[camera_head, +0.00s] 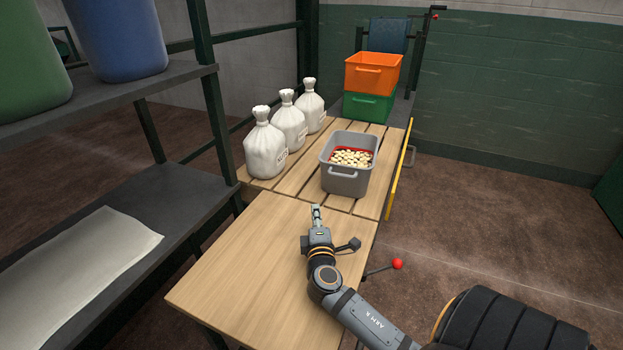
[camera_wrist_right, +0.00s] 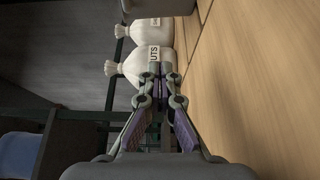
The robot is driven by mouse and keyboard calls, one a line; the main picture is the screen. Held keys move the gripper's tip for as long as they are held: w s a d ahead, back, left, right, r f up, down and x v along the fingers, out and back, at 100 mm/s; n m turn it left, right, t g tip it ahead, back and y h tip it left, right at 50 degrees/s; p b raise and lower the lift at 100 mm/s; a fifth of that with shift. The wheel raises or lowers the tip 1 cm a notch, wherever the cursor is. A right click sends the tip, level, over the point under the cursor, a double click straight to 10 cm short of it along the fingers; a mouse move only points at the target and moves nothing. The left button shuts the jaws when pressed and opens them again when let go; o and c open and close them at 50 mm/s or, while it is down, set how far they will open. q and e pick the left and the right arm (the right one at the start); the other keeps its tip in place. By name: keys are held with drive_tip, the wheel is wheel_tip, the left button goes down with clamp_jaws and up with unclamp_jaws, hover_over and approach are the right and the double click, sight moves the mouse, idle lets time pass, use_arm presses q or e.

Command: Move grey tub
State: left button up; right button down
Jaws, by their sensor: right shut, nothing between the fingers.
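The grey tub (camera_head: 345,182) stands upright on the slatted wooden table, holding several pale round pieces against a red inside. It has a handle on its near side. My right gripper (camera_head: 317,210) is shut and empty, over the wooden table's near part, a short way in front of the tub and apart from it. In the right wrist view the closed fingers (camera_wrist_right: 165,80) point toward the white sacks, and a grey shape at the top edge is probably part of the tub. My left gripper is not in view.
Several white tied sacks (camera_head: 265,148) stand left of the tub. An orange crate (camera_head: 372,75) sits on a green crate (camera_head: 368,107) behind it. A dark shelf rack (camera_head: 150,190) runs along the left. The plain near tabletop (camera_head: 240,275) is clear. A red-knobbed lever (camera_head: 397,264) sticks out at right.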

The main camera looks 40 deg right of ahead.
sight(330, 180)
drive_tip(key=shift+d+r, duration=0.2)
drive_tip(key=b+x, duration=0.1)
drive_tip(key=x, duration=0.7)
drive_tip(key=shift+w+d+f, duration=0.1)
drive_tip(key=shift+w+d, duration=0.05)
drive_tip(key=d, duration=0.1)
drive_tip(key=w+d, duration=0.1)
drive_tip(key=d, duration=0.1)
drive_tip(key=shift+w+d, duration=0.15)
drive_tip(key=shift+d, duration=0.1)
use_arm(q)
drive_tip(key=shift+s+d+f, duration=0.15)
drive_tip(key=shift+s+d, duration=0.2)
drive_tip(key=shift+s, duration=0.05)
use_arm(e)
drive_tip(key=shift+w+d, duration=0.1)
drive_tip(key=shift+d, duration=0.4)
drive_tip(key=d, duration=0.4)
drive_tip(key=shift+w+b, duration=0.35)
drive_tip(key=shift+b, duration=0.05)
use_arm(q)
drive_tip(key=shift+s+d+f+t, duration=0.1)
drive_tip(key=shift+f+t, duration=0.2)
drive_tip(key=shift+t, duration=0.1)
